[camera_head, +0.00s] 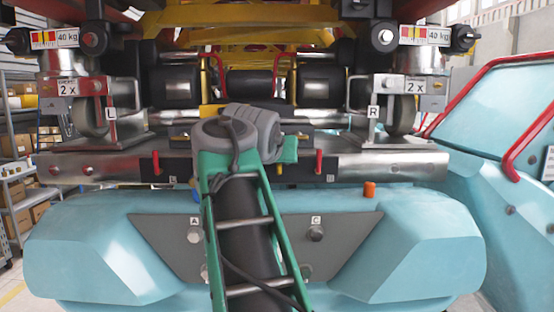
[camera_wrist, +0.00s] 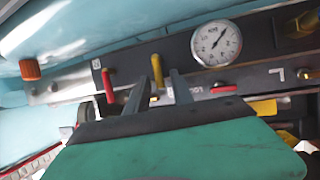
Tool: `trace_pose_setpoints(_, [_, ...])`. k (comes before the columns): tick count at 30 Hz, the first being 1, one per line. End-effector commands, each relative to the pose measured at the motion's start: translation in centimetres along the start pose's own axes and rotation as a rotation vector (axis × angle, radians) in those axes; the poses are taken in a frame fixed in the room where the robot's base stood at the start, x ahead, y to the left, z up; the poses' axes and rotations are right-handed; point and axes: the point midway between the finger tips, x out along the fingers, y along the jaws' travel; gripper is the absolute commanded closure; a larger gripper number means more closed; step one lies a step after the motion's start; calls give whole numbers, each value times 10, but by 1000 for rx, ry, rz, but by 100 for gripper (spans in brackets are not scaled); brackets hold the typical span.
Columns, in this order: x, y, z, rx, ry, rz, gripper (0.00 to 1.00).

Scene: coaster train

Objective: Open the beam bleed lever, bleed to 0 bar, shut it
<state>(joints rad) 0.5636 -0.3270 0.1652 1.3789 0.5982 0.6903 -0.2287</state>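In the wrist view a small yellow lever (camera_wrist: 157,70) stands on the dark beam panel. A red lever (camera_wrist: 108,84) is to its left, and another red-handled lever (camera_wrist: 223,88) to its right. No readable label shows which is the bleed lever. A round white gauge (camera_wrist: 216,43) has its needle off to the upper right in this turned view; its numbers are too small to read. My gripper (camera_wrist: 162,76) is open, its two dark fingers apart near the yellow lever; contact cannot be told.
The metal beam (camera_head: 385,165) runs across the train's front, above a turquoise nose (camera_head: 430,235). An orange cap (camera_head: 370,189) sits at the beam's right. Red levers (camera_head: 318,162) (camera_head: 155,162) stand on it. A turquoise car (camera_head: 500,130) with red rails is at right.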

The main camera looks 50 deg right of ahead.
Motion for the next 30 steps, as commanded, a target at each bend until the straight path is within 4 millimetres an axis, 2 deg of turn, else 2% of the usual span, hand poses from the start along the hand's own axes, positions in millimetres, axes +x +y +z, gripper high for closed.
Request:
trace_pose_setpoints(10, [-4, 0, 1, 1, -2, 0, 66])
trace_pose_setpoints(21, [-70, -2, -1, 1, 0, -5, 66])
trace_pose_setpoints(24, [-77, -1, 0, 1, -2, -2, 66])
trace_pose_setpoints(30, [-78, 0, 1, 0, -2, 0, 66])
